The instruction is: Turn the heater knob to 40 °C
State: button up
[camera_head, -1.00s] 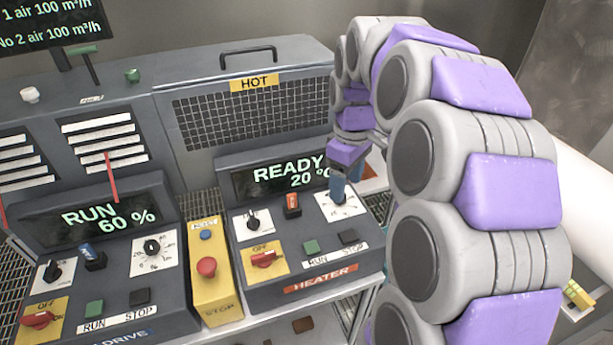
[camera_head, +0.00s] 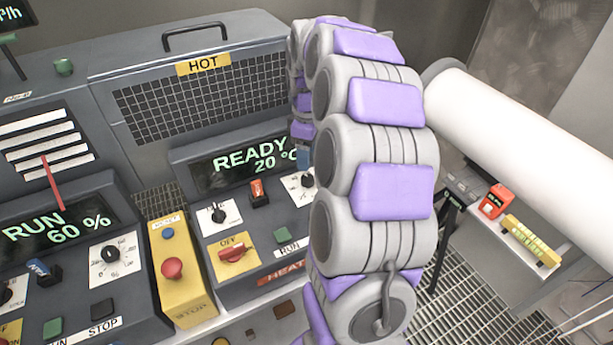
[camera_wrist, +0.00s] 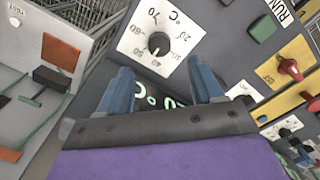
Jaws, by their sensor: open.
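The heater knob (camera_wrist: 159,43) is small and black on a white dial plate in the wrist view. The dial has numbers around it, seen turned; I cannot tell for sure which mark the knob points to. My gripper (camera_wrist: 163,80) is open, with blue fingers spread wide on either side below the knob and nothing between them. The heater display (camera_head: 250,162) reads READY and 20 °C.
The heater panel also has a black selector (camera_head: 218,213), an orange-red switch (camera_head: 258,193), a red OFF switch (camera_head: 235,253) and a green RUN button (camera_head: 283,236). A yellow box with a red stop button (camera_head: 172,268) stands left. A mesh cover marked HOT (camera_head: 203,64) is behind.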

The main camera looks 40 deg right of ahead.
aim_at(308, 177)
jog(key=f, duration=0.4)
jog(key=f+b, duration=0.1)
jog(key=f, duration=0.2)
jog(key=shift+d+f, duration=0.1)
jog(key=shift+d, duration=0.15)
jog(key=shift+a+f, duration=0.35)
jog(key=shift+f, duration=0.1)
jog(key=shift+d, duration=0.35)
jog(key=shift+c, duration=0.4)
jog(key=shift+d+f, duration=0.1)
jog(key=shift+d, duration=0.05)
jog(key=shift+c, duration=0.8)
jog(key=shift+a, duration=0.25)
jog(key=c, duration=0.8)
